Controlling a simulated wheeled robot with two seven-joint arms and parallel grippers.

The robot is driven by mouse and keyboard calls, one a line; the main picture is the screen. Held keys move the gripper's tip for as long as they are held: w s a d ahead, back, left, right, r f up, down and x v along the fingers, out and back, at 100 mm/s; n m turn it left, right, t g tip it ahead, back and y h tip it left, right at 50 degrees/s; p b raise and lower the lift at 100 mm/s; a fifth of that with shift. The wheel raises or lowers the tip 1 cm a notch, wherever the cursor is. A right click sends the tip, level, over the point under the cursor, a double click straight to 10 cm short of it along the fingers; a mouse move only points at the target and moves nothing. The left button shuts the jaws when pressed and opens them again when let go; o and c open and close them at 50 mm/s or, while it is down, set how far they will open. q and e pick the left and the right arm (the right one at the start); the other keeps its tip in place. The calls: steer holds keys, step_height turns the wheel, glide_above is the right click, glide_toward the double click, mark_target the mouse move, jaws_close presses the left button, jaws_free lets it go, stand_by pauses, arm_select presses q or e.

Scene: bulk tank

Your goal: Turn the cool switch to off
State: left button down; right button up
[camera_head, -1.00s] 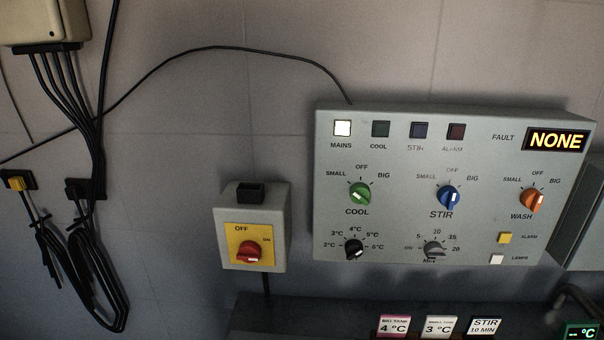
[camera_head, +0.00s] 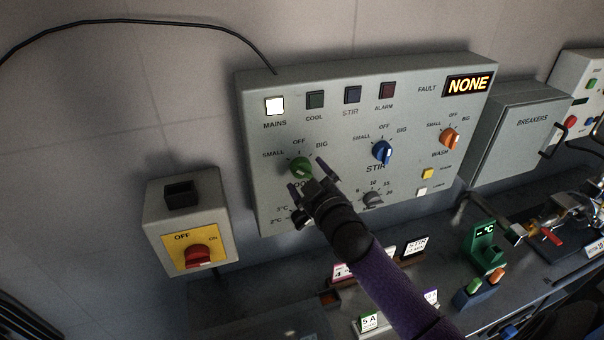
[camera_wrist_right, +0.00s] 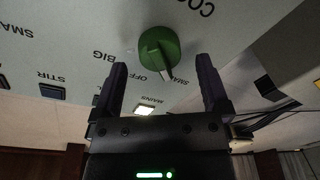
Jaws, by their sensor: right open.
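The cool switch is a green knob (camera_head: 301,167) on the grey control panel (camera_head: 252,110), with SMALL, OFF and BIG printed around it. In the right wrist view the knob (camera_wrist_right: 160,50) has a pale pointer line near the SMALL and OFF labels; I cannot tell its exact setting. My right gripper (camera_head: 307,174) is open at the knob, partly covering the COOL label. In the wrist view its fingers (camera_wrist_right: 160,64) are spread to either side, with the knob just beyond the tips. No contact is clear. My left gripper is not in view.
The blue stir knob (camera_head: 382,152) and orange wash knob (camera_head: 450,138) are to the right. A red switch on a yellow plate (camera_head: 197,257) is at lower left. The mains lamp (camera_head: 275,106) is lit; the cool lamp (camera_head: 315,100) is dark. Card stands and a green device (camera_head: 484,240) are below.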

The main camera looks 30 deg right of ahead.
steer(key=shift+w+d, duration=0.1)
steer(key=shift+w, duration=0.55)
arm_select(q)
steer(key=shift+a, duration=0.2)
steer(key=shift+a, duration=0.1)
arm_select(e)
steer(key=shift+c, duration=0.2)
